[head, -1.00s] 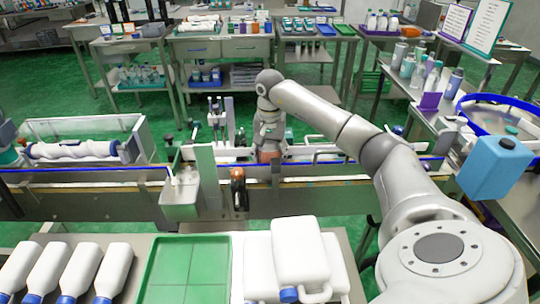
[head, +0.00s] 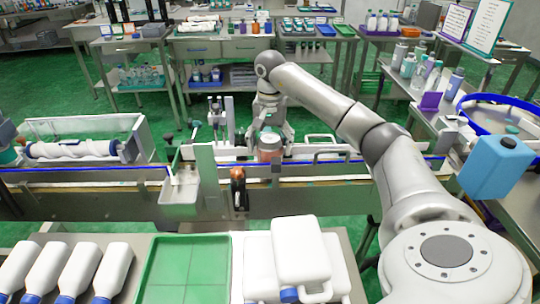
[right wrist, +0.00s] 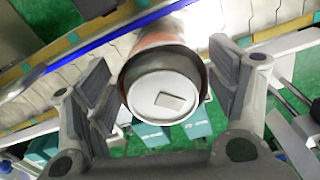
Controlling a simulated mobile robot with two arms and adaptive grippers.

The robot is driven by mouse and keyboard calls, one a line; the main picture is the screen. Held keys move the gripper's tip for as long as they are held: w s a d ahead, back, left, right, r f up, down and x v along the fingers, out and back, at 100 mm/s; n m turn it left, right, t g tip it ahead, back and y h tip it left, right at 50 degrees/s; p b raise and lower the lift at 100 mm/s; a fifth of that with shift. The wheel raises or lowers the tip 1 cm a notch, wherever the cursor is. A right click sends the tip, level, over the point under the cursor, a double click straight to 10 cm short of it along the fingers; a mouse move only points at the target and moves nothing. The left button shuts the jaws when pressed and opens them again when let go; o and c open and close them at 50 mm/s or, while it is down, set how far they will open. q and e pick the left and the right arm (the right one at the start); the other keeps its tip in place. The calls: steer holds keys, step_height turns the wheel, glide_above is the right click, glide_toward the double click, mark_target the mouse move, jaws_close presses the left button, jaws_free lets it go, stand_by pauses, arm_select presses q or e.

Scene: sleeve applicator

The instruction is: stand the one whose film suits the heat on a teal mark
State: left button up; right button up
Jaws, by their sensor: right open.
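An orange-banded container (head: 270,149) stands at the conveyor line in the middle of the head view. In the right wrist view the container (right wrist: 166,92) shows a round white end with a small pale rectangle on it, inside a dark rim. My right gripper (head: 269,132) is just above and behind it in the head view. In the right wrist view its two fingers (right wrist: 165,85) are apart, one on each side of the container. My left gripper is out of view.
The conveyor (head: 100,198) runs across, with a small orange-topped device (head: 238,183) in front. A green tray (head: 185,265), white bottles (head: 75,270) and white jugs (head: 300,250) fill the near table. A light blue jug (head: 495,168) is at right.

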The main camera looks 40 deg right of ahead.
step_height(320, 180, up, 8)
steer(key=shift+f, duration=0.1)
stand_by(0.6)
